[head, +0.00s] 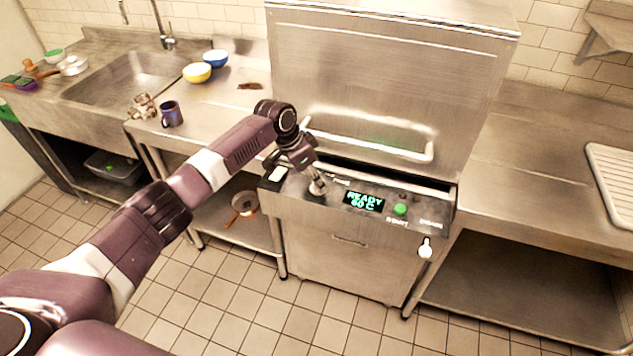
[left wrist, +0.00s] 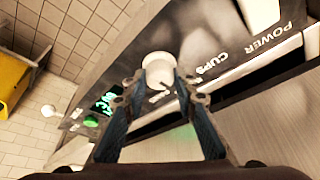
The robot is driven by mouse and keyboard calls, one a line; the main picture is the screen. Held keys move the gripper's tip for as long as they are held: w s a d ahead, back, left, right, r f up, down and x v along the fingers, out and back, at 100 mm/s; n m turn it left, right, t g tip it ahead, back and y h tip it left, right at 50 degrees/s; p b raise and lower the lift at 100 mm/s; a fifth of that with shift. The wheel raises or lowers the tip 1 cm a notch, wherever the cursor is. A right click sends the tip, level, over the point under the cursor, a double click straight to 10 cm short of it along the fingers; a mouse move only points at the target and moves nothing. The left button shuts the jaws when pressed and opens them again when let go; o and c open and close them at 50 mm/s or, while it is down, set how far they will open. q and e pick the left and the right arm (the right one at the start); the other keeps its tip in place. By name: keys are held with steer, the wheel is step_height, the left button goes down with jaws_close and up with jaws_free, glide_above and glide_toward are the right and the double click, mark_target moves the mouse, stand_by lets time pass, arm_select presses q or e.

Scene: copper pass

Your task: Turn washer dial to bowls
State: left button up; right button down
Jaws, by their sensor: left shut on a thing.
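The washer (head: 340,240) is a steel machine with its hood above and a sloped front panel. Its display (head: 363,201) reads READY 60 C in green; it also shows in the left wrist view (left wrist: 106,102). The dial (left wrist: 158,68) is a pale round knob on the panel, next to the label CUPS (left wrist: 203,70). My left gripper (head: 317,187) is at the dial, and in the left wrist view its two fingers (left wrist: 160,85) are closed around the knob's sides. The fingers hide part of the markings, and I cannot read the bowls label. My right gripper is not in view.
A green button (head: 400,209) sits right of the display, and a white knob-like piece (head: 426,247) sticks out at the panel's lower right. The hood handle (head: 370,145) is just above the panel. A blue mug (head: 171,114) and bowls (head: 197,72) stand on the left counter.

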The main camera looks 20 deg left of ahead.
arm_select(q)
steer(key=shift+m, duration=0.3)
steer(key=o, duration=1.1)
steer(key=shift+a+r, duration=0.1)
steer(key=shift+r, duration=0.1)
steer(key=v, duration=1.1)
steer(key=shift+a+r, duration=0.1)
steer(key=shift+r, duration=0.2)
